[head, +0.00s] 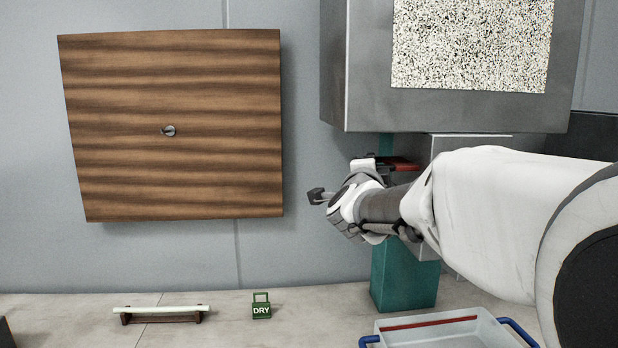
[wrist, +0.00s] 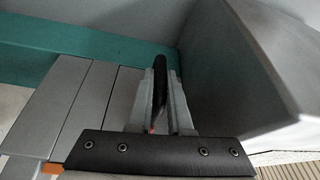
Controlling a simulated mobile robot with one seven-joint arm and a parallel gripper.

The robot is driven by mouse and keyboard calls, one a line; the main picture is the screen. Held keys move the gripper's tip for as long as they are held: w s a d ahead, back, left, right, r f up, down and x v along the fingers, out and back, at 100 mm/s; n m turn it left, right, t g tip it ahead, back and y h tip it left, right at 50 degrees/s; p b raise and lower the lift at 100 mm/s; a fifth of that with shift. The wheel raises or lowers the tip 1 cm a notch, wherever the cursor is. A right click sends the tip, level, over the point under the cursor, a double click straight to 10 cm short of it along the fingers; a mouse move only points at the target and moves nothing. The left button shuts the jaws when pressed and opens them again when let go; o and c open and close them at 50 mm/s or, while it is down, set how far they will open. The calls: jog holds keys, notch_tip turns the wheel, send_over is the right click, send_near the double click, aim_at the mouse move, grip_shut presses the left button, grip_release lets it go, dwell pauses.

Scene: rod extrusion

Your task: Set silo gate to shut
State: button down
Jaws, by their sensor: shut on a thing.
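The silo (head: 425,110) is a large grey metal box at the upper right of the head view, with a speckled window (head: 470,45) in its front. A red bar (head: 402,163), seemingly part of the gate, shows just below it, partly hidden by my arm. My gripper (head: 376,165) is at this bar's left end. In the wrist view, my gripper's two grey fingers (wrist: 160,78) are closed on a thin dark piece (wrist: 159,92), seemingly the gate's handle. A little red shows between the fingers. I cannot tell the gate's position.
A teal post (head: 405,280) stands below the silo. A clear tray (head: 450,335) with blue handles is at the bottom right. A white rod on a brown rack (head: 160,316) and a green DRY block (head: 261,308) are on the floor. A wooden panel (head: 170,180) hangs left.

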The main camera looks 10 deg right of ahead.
jog(key=shift+d, duration=0.6)
jog(key=c, duration=0.9)
grip_release()
jog(key=shift+d, duration=0.15)
jog(key=shift+o, duration=0.3)
jog(key=shift+s+a, duration=0.1)
jog(key=shift+a, duration=0.1)
jog(key=p+v, duration=0.1)
jog(key=v, duration=1.6)
jog(key=shift+p, duration=0.3)
jog(key=shift+s+a, duration=0.1)
